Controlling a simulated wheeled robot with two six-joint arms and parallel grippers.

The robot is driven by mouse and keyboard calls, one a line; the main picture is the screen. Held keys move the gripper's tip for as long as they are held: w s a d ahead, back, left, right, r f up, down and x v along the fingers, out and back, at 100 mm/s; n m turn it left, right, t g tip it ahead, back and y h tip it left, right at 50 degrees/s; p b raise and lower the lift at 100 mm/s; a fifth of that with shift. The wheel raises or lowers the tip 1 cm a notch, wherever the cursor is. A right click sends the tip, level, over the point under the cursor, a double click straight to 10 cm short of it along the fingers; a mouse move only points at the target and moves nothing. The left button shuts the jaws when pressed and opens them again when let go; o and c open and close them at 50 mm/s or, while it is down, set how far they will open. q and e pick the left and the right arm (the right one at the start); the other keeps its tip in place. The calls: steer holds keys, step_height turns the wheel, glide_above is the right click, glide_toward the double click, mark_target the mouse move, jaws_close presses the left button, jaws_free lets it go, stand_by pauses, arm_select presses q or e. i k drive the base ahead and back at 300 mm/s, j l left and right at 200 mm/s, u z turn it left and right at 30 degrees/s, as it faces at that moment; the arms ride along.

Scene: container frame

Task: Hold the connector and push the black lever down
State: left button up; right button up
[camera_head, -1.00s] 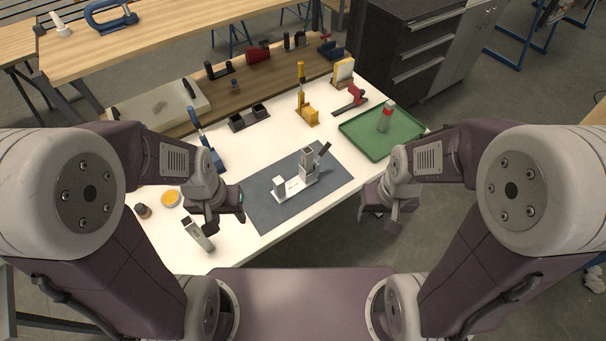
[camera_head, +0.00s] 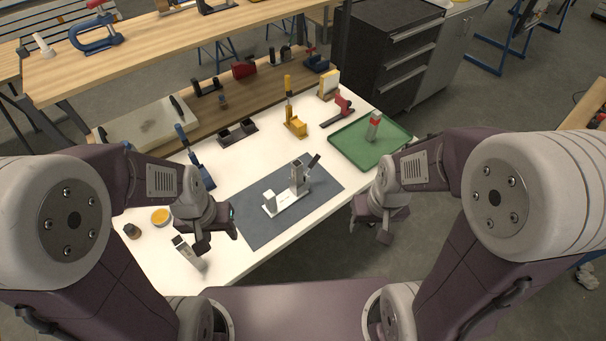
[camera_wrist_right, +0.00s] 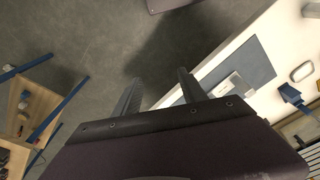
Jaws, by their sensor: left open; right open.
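A white and grey fixture (camera_head: 292,200) stands on the dark grey mat (camera_head: 258,228). It has a low block at its left end and a taller upright at its right end. A black lever (camera_head: 313,161) sticks up at a tilt from the upright. A grey metal piece with a dark end (camera_head: 188,253) is on the table at front left; I cannot tell which piece is the connector. My left gripper (camera_head: 203,242) hangs beside that metal piece, left of the mat. My right gripper (camera_head: 384,236) is right of the mat, past the table edge. In the right wrist view its fingers (camera_wrist_right: 160,88) are apart and empty.
A green tray (camera_head: 345,149) with a red and grey bottle (camera_head: 373,127) is at the right. A yellow clamp (camera_head: 295,126), a red clamp (camera_head: 340,110), a black holder (camera_head: 237,132) and a blue tool (camera_head: 199,168) stand behind the mat. An orange-filled dish (camera_head: 160,217) is at left.

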mark_target(316, 160)
steer(key=i+l+u, duration=0.2)
steer(key=u, duration=0.2)
steer(key=i+l+u, duration=0.15)
steer(key=l+u, duration=0.3)
steer(key=i+l+u, duration=0.15)
steer(key=l+u, duration=0.25)
